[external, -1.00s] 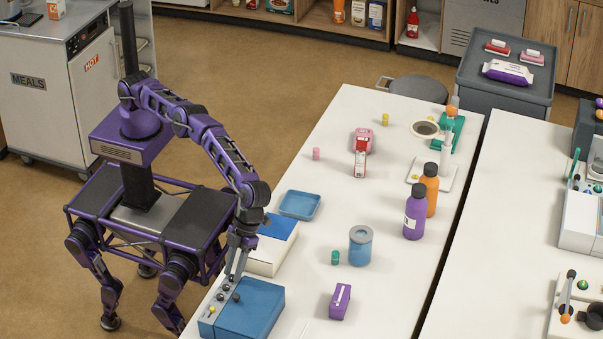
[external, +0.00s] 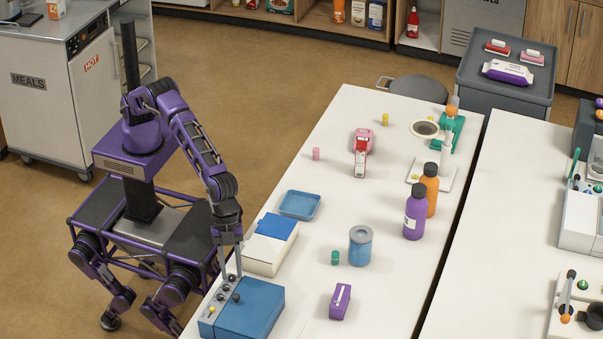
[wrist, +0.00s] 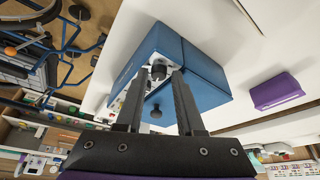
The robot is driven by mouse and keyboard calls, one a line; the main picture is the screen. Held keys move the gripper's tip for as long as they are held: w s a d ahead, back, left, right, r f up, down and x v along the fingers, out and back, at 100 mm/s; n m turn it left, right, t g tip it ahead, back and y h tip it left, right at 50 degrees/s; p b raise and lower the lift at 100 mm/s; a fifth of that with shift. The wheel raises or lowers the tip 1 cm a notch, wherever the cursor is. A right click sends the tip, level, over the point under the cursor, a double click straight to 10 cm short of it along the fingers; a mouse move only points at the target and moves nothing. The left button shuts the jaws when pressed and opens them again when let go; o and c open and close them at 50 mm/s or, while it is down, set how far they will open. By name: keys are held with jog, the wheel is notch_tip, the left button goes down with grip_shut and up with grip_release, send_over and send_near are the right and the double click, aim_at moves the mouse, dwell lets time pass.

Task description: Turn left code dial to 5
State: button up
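The blue box (external: 250,308) sits at the near left end of the white table, with dark round dials (external: 236,297) on its grey sloped side. It also shows in the wrist view (wrist: 200,70). My gripper (external: 231,276) points down at the dial at the box's far end. In the wrist view my gripper (wrist: 159,73) has its two fingers apart, with one dark dial (wrist: 158,72) between the fingertips; a small gap shows on each side. A second dark knob (wrist: 155,113) shows nearer the camera, between the fingers. The dial numbers are not readable.
A white and blue box (external: 270,245) stands close behind the blue box. A blue tray (external: 300,204), a teal cap (external: 335,257), a blue jar (external: 360,246) and a purple box (external: 340,301) are on the table. The tabletop between them is clear.

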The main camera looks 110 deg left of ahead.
jog(key=n, duration=0.1)
jog(key=n+t, duration=0.1)
jog(key=shift+s+d+n+y, duration=0.2)
jog(key=shift+s+n+y, duration=0.05)
jog(key=shift+n+y, duration=0.15)
jog(key=w+p+v, duration=0.1)
jog(key=p+v, duration=0.1)
jog(key=v, duration=1.5)
jog(key=w+a+r+n+t+h+b, duration=0.1)
jog(key=w+a+r+n+t+h, duration=0.2)
jog(key=w+a+r, duration=0.5)
jog(key=shift+w+a+r+n, duration=0.15)
jog(key=shift+a+r+n, duration=0.55)
jog(key=shift+r, duration=0.95)
jog(key=s+d+f+g+y+p, duration=0.2)
jog(key=s+d+f+y+p, duration=0.15)
jog(key=s+d+f, duration=0.7)
jog(key=shift+m+y, duration=0.35)
jog(key=shift+m, duration=0.05)
jog(key=x, duration=1.8)
jog(key=shift+s+d+b, duration=0.3)
jog(key=shift+b, duration=0.05)
jog(key=shift+c, duration=0.4)
